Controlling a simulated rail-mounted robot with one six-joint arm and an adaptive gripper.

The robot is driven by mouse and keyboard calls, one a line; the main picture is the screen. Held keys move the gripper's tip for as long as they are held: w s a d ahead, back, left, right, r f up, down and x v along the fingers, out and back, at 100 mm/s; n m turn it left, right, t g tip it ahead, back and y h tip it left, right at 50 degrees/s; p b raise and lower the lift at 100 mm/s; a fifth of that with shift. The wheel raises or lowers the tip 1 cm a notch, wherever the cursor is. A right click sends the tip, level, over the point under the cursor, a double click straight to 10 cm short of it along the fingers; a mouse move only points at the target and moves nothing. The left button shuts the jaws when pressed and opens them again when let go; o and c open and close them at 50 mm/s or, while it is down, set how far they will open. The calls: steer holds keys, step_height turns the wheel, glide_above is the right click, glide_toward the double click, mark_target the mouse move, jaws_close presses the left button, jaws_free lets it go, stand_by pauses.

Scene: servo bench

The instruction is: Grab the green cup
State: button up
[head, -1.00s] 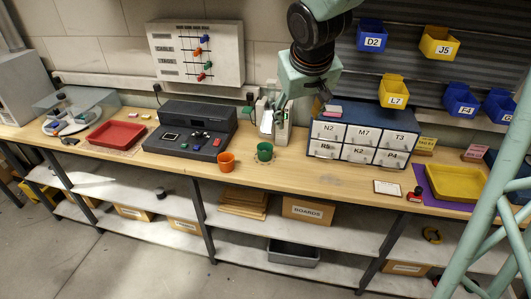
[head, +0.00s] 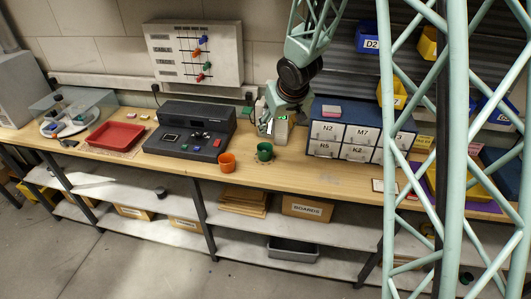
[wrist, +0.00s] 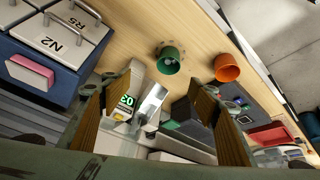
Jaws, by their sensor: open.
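The green cup (head: 264,152) stands upright on the wooden bench, to the right of the orange cup (head: 227,162). In the wrist view the green cup (wrist: 170,54) is beyond my fingertips, between their directions, and the orange cup (wrist: 228,67) is to its right. My gripper (wrist: 158,88) is open and empty, with its two wood-coloured fingers spread wide. In the head view my gripper (head: 273,116) hangs above the back of the bench, behind the green cup and apart from it. Its fingertips partly overlap the white device there.
A white device with a green display (wrist: 126,101) stands below my fingers. The dark control console (head: 190,131) is left of the cups. The drawer cabinet (head: 345,112) is on the right. The bench front edge is close beyond the cups. My lattice column covers the right side.

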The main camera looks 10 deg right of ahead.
steer(key=w+a+f+y+p, duration=0.1)
steer(key=w+f, duration=0.3)
steer(key=f, duration=0.2)
steer(key=shift+a+f, duration=0.35)
steer(key=shift+a, duration=0.05)
steer(key=shift+f, duration=0.1)
steer(key=b, duration=0.2)
glide_toward(265, 148)
steer(key=shift+s+a+f, duration=0.2)
steer(key=shift+a+f, duration=0.45)
steer(key=shift+f, duration=0.15)
steer(key=shift+f, duration=0.1)
steer(key=shift+b+x, duration=0.55)
steer(key=shift+x, duration=2)
steer(key=shift+s+d, duration=0.1)
steer(key=shift+d, duration=0.05)
steer(key=c, duration=1)
steer(key=shift+o, duration=0.2)
